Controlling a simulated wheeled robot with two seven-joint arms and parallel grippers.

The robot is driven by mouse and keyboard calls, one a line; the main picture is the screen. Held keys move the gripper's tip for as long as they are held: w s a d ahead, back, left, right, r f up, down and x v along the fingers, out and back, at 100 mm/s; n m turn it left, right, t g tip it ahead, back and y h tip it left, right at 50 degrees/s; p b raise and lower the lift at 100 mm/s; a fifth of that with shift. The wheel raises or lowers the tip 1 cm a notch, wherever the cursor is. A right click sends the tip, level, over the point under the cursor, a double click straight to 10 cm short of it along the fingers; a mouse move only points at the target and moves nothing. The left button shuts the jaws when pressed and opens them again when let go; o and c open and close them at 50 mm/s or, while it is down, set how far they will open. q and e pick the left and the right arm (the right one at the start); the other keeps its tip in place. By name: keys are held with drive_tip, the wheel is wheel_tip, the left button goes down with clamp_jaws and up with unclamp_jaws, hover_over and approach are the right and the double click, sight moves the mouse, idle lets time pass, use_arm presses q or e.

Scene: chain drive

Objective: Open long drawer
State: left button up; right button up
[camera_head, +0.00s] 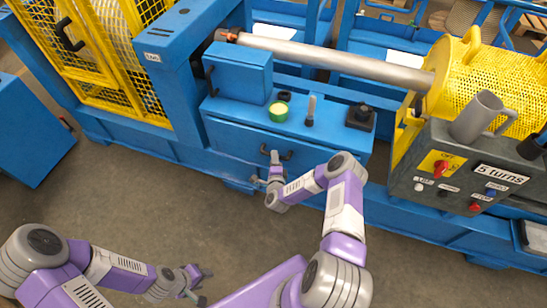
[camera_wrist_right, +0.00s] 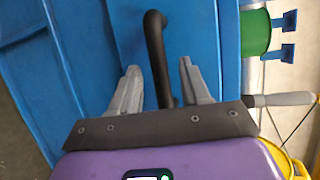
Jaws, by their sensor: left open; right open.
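The long drawer (camera_head: 225,137) is a wide blue front below the machine's work surface, and it looks shut. Its black bar handle (camera_head: 287,155) is partly hidden by my right gripper (camera_head: 274,162). In the right wrist view the handle (camera_wrist_right: 155,45) runs down between the two grey fingertips of my right gripper (camera_wrist_right: 159,80), which are open with a gap on each side. The lower end of the handle is close to the gripper's palm. My left gripper (camera_head: 196,282) is open and empty, low over the floor at the bottom left, far from the drawer.
A green round object (camera_head: 278,111), an upright grey-handled tool (camera_head: 311,110) and a black block (camera_head: 361,117) stand above the drawer. A grey mug (camera_head: 478,117) sits on the control box at right. The floor before the drawer is clear apart from my arms.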

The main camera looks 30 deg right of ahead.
drive_tip(key=shift+b+x, duration=0.35)
drive_tip(key=shift+x, duration=1.2)
clamp_jaws()
